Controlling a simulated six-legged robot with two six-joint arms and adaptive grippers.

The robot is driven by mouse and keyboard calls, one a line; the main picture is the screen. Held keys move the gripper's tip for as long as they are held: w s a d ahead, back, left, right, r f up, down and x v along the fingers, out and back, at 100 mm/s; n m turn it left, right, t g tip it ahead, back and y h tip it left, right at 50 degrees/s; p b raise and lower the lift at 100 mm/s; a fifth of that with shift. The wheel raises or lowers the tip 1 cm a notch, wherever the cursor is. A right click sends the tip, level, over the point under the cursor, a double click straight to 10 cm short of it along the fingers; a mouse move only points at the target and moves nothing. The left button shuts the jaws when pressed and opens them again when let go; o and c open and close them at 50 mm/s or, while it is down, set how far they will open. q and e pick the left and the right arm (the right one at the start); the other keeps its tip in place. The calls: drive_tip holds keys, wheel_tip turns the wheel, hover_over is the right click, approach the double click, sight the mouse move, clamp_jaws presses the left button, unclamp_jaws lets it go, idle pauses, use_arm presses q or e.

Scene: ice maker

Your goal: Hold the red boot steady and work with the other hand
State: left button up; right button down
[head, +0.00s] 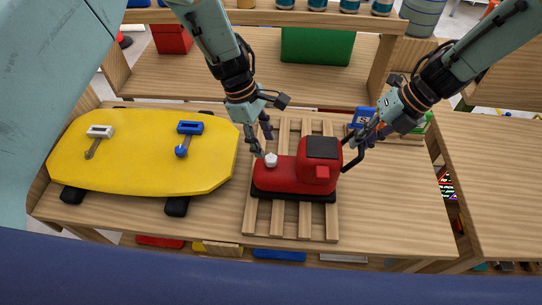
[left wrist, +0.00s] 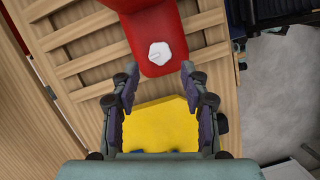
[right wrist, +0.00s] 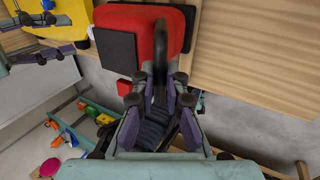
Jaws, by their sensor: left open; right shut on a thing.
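The red boot (head: 290,174) lies on a slatted wooden rack (head: 290,225), with a black sole and a black square panel on top. A small white faceted piece (head: 271,160) sits on its toe and also shows in the left wrist view (left wrist: 159,53). My left gripper (head: 262,141) is open and empty, its fingers (left wrist: 160,80) just short of the white piece. My right gripper (head: 357,140) is at the boot's right end. In the right wrist view its fingers (right wrist: 159,98) are shut on a black loop (right wrist: 160,55) at the boot; the exact contact is partly hidden.
A yellow board (head: 140,172) with a white buckle (head: 99,131) and a blue buckle (head: 190,128) stands left of the rack. A blue box (head: 362,117) is behind my right gripper. The tabletop right of the rack is clear.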

sight(270, 157)
use_arm(q)
drive_tip(key=shift+x, duration=2.85)
